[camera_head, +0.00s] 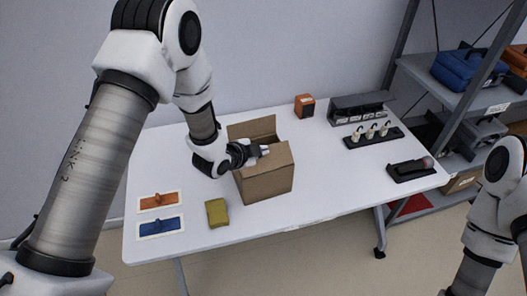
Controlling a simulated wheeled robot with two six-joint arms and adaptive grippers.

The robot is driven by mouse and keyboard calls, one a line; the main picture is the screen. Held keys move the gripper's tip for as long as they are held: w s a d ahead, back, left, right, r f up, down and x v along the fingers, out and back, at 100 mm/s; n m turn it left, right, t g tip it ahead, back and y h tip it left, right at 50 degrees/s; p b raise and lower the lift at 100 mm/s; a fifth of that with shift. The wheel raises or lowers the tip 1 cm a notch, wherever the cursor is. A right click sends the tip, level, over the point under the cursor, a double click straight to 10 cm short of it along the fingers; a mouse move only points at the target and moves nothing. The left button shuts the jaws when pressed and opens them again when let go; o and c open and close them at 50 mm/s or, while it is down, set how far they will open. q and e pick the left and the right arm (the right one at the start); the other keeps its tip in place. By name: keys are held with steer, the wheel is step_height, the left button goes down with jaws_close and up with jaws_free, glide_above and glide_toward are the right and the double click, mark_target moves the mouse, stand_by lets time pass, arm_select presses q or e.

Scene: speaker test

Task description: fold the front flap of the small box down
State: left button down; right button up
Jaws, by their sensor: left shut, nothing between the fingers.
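The small cardboard box (266,181) stands on the white table, near its middle. Its back flap (252,128) stands up and leans back. My left gripper (264,149) reaches in from the left at the top of the box, by its upper front edge. It is shut with nothing in it. The wrist and gripper hide the left part of the box's opening. I cannot tell clearly whether the fingers touch the front flap. My right arm is at the right edge, and its gripper is out of the picture.
A yellow-green block (217,212) lies left of the box, near orange (159,201) and blue (160,226) pieces on pale plates. An orange box (304,106), a black rack with bottles (371,134) and a dark holder (410,169) are to the right. The table's front right is clear.

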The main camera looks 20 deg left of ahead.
arm_select(q)
steer(key=shift+w+a+f+n+g+h, duration=0.3)
steer(key=shift+w+n+g, duration=0.1)
steer(key=shift+g, duration=0.1)
steer(key=shift+w+a+f+b, duration=0.35)
steer(key=shift+f+b, duration=0.15)
steer(key=shift+b, duration=0.15)
steer(key=shift+d, duration=0.1)
